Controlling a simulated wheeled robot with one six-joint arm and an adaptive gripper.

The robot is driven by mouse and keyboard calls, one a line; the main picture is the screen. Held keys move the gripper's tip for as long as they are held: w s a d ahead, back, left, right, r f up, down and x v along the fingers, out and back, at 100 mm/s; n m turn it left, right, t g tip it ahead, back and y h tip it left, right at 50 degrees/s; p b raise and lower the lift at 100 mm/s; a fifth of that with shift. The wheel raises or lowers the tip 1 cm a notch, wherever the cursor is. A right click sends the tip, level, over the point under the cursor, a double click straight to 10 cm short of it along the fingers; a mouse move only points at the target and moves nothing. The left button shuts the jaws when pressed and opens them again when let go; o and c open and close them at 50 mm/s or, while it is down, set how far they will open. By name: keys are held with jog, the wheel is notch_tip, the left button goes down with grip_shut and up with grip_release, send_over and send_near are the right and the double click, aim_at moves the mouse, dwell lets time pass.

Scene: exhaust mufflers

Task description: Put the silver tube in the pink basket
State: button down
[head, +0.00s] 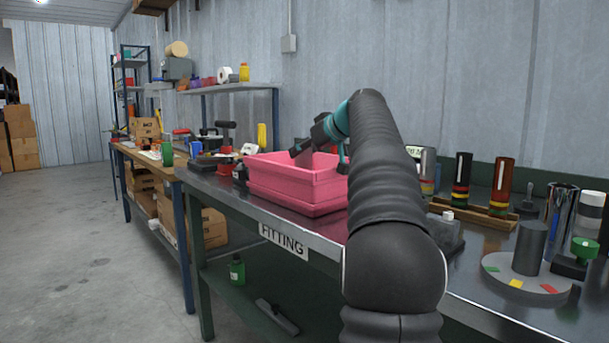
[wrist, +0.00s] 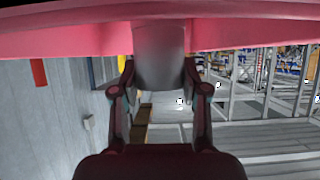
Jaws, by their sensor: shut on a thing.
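My gripper (head: 317,138) is shut on a grey metallic tube, seen in the wrist view as the silver tube (wrist: 160,58) between both fingers. In the head view, the tube's end (head: 301,147) shows by the fingertips, tilted, at the height of the basket's rim or just above. The pink basket (head: 290,190) stands on the fitting bench, below and around the gripper in the head view. In the wrist view, its pink wall (wrist: 60,38) crosses the top behind the tube. The basket's inside is mostly hidden, and I cannot tell whether the tube touches it.
My arm hides part of the bench. To the right stand a wooden rack with banded tubes (head: 496,187), a shiny chrome cylinder (head: 562,212) and a round grey turntable (head: 525,277). A red-handled tool (head: 226,148) and clutter lie left of the basket.

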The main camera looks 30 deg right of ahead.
aim_at(310, 162)
jog(key=shift+f+b, duration=0.65)
jog(key=shift+f, duration=1.4)
jog(key=shift+f, duration=0.2)
jog(key=c, duration=0.6)
grip_release()
jog(key=shift+s+r, duration=0.2)
jog(key=shift+r, duration=0.1)
jog(key=v, duration=1.1)
jog(key=shift+s, duration=0.35)
